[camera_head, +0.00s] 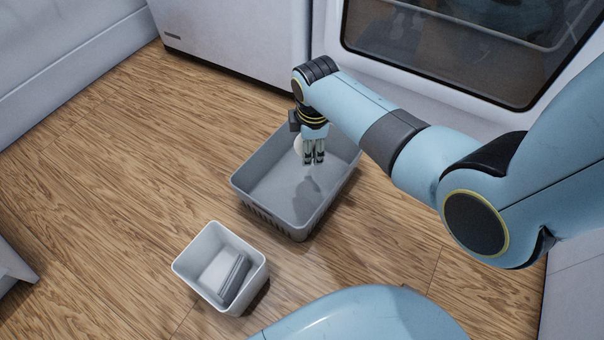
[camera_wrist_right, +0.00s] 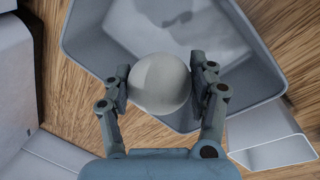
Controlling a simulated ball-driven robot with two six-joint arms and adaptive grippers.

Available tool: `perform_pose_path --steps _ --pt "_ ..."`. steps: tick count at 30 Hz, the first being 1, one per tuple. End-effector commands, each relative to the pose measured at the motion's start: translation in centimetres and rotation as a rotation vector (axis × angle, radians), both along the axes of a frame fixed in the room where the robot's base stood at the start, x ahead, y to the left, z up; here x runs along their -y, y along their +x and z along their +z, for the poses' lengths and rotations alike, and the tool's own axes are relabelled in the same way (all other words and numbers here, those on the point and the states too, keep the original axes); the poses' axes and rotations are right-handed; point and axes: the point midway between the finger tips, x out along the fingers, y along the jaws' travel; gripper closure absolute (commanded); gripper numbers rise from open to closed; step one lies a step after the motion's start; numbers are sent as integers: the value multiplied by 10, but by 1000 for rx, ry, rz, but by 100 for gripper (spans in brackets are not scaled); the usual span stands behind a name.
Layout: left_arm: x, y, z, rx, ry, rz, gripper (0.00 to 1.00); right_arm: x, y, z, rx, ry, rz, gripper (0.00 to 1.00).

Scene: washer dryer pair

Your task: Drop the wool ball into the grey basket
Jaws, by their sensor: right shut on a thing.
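The wool ball is a pale off-white ball. In the right wrist view the wool ball (camera_wrist_right: 160,84) sits between the two fingers of my right gripper (camera_wrist_right: 161,88), which is shut on it. In the head view my right gripper (camera_head: 313,158) points down over the grey basket (camera_head: 252,205), and the ball (camera_head: 299,146) shows partly behind the fingers. The basket is a large rectangular open bin on the floor. It also shows below the ball in the right wrist view (camera_wrist_right: 90,35). The part of its floor that I can see holds only a shadow. My left gripper is not in view.
A smaller light bin (camera_head: 205,248) stands nearer on the wood floor (camera_head: 130,170), with a grey folded thing (camera_head: 233,278) inside. White appliances (camera_head: 235,40) stand behind the basket, one with a dark glass door (camera_head: 450,50). The floor to the left is clear.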

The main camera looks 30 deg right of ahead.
Motion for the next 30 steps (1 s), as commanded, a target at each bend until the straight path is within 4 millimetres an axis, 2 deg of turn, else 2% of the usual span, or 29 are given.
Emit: perform_pose_path --steps 3,4,10,18,22,26,30 --pt "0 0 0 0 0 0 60 0 0 0 0 0 0 68" --pt "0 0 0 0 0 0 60 0 0 0 0 0 0 40" --pt "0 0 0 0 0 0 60 0 0 0 0 0 0 14" --pt "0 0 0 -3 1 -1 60 0 0 0 0 0 0 14" --pt "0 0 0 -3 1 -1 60 -1 -1 8 1 0 0 14" --pt "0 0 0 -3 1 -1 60 -2 -5 29 4 1 0 14" --pt "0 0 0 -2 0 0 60 -5 -11 61 4 1 -1 14"
